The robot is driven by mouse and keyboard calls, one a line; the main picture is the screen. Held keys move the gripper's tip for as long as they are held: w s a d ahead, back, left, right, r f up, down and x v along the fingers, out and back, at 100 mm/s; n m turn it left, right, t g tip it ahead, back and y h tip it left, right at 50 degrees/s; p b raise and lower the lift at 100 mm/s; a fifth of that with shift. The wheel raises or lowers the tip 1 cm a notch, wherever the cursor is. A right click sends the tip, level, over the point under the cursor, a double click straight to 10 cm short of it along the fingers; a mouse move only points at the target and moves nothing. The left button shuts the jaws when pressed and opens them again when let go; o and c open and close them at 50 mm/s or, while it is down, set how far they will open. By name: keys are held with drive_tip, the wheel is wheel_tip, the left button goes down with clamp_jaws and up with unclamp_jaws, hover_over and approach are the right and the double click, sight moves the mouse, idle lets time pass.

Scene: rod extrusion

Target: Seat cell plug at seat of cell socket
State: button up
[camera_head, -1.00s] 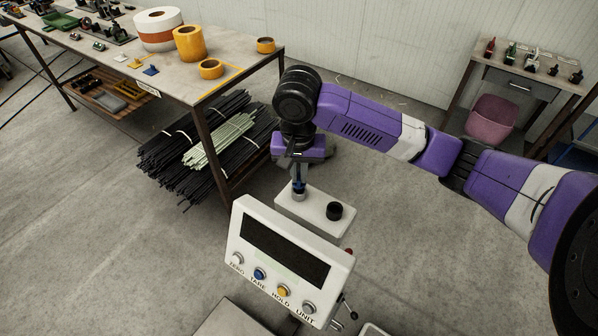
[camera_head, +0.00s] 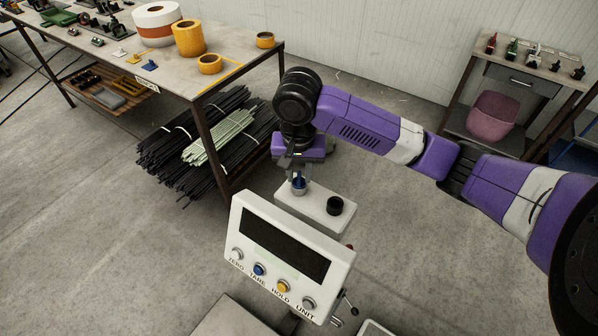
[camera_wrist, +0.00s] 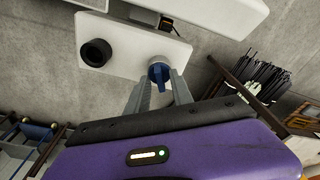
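The cell plug, a small blue piece (camera_head: 299,184), sits at the left end of a white block (camera_head: 318,212). In the wrist view the blue plug (camera_wrist: 159,75) is within a pale round rim, which I take to be the cell socket (camera_wrist: 163,60). My gripper (camera_head: 298,172) points down over it. In the wrist view the two grey fingers of my gripper (camera_wrist: 161,80) reach the blue piece from both sides and appear shut on it. The plug's lower part is hidden, so its depth in the socket cannot be told.
A black cylinder (camera_head: 334,206) stands on the block's other end; it also shows in the wrist view (camera_wrist: 95,52). A white display box with buttons (camera_head: 288,252) stands close in front. A workbench with tape rolls (camera_head: 220,85) is at the left, with bundled rods (camera_head: 205,140) beneath.

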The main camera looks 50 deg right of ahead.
sight(299, 179)
drive_tip(key=shift+r, duration=0.1)
drive_tip(key=r, duration=0.7)
drive_tip(key=shift+s+a+r, duration=0.25)
drive_tip(key=shift+a+r, duration=0.05)
drive_tip(key=shift+a, duration=0.1)
idle(0.5)
